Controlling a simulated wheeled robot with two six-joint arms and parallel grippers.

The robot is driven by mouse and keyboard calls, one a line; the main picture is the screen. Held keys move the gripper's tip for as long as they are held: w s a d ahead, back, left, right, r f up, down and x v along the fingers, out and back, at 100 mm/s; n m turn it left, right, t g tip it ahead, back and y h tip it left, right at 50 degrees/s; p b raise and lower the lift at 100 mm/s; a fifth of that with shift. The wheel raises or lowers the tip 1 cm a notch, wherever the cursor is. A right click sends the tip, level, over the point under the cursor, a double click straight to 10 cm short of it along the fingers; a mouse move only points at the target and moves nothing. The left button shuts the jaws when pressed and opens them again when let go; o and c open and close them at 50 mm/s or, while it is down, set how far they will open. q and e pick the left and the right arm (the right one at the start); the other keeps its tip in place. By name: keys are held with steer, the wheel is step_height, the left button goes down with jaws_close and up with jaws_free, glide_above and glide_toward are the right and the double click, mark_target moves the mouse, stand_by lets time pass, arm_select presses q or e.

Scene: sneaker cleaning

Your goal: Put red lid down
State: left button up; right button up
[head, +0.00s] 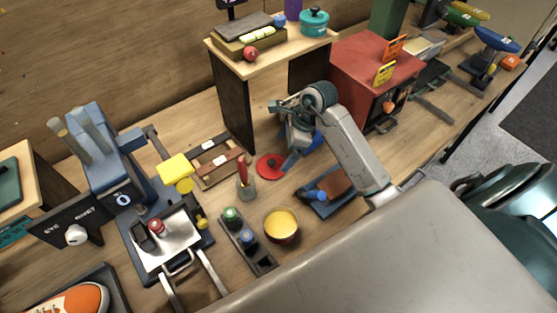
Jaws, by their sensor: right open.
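The red lid (270,166) is a flat red disc with a small dark knob. It lies on the wooden table in the middle of the head view. My right gripper (289,164) is open, just right of the lid, with its fingers pointing down. Whether a finger touches the lid cannot be told. A round dark red pot (281,226) with a yellow top surface stands nearer to me, apart from the lid. My left gripper is not in view.
A cup with a red-handled tool (246,187) stands just left of the lid. A dark rack with bottles (247,243) and a blue tray holding a brown brush (330,190) flank the pot. A wooden shelf (268,52) and red box (374,75) stand behind.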

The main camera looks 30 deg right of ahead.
steer(key=b+v, duration=0.1)
steer(key=v, duration=0.4)
steer(key=shift+r, duration=0.25)
